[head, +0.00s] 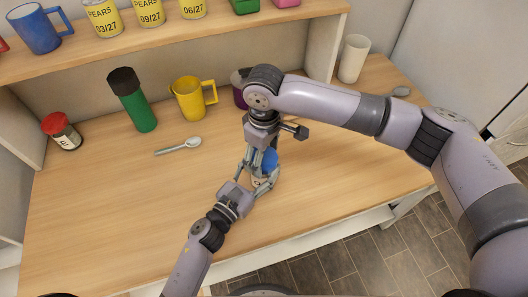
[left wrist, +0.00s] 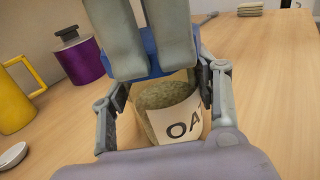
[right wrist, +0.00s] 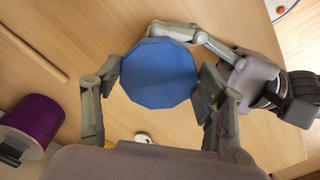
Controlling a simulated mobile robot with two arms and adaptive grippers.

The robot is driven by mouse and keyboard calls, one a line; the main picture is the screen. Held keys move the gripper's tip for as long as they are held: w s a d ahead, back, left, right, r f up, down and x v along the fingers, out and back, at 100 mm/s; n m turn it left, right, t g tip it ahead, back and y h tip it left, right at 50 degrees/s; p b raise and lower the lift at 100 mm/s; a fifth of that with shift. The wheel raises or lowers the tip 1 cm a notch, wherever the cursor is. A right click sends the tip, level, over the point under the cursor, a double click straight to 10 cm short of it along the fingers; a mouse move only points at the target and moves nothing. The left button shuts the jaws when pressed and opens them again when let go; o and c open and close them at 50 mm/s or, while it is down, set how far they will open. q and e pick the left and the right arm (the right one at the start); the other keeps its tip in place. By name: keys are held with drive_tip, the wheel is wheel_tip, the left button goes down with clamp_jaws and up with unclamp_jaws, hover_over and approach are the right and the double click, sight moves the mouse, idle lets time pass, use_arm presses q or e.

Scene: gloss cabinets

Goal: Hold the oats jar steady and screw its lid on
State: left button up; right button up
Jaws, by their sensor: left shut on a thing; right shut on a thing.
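The oats jar stands on the wooden counter; in the left wrist view its clear body (left wrist: 170,112) shows oats inside and a white label reading "OA". My left gripper (left wrist: 160,100) is shut on the jar body, one finger on each side. The blue many-sided lid (right wrist: 160,74) is at the top of the jar; it also shows in the head view (head: 270,160). My right gripper (right wrist: 158,85) comes from above and is shut on the lid, a finger on each side. Whether the lid's thread is engaged is hidden by the fingers.
A spoon (head: 180,146), a yellow mug (head: 188,98), a green bottle (head: 133,103) and a red-lidded jar (head: 62,132) stand or lie to the left. A purple pot (left wrist: 77,58) is behind. A white cup (head: 353,59) stands back right. The front left counter is clear.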

drive_tip(key=shift+f, duration=0.2)
drive_tip(key=shift+o, duration=0.3)
drive_tip(key=m, duration=0.4)
drive_tip(key=shift+s+a, duration=0.15)
drive_tip(key=m, duration=0.6)
drive_tip(key=shift+a+m, duration=0.2)
drive_tip(key=shift+m, duration=0.1)
drive_tip(key=shift+d, duration=0.1)
drive_tip(key=o, duration=0.8)
drive_tip(key=shift+r, duration=0.1)
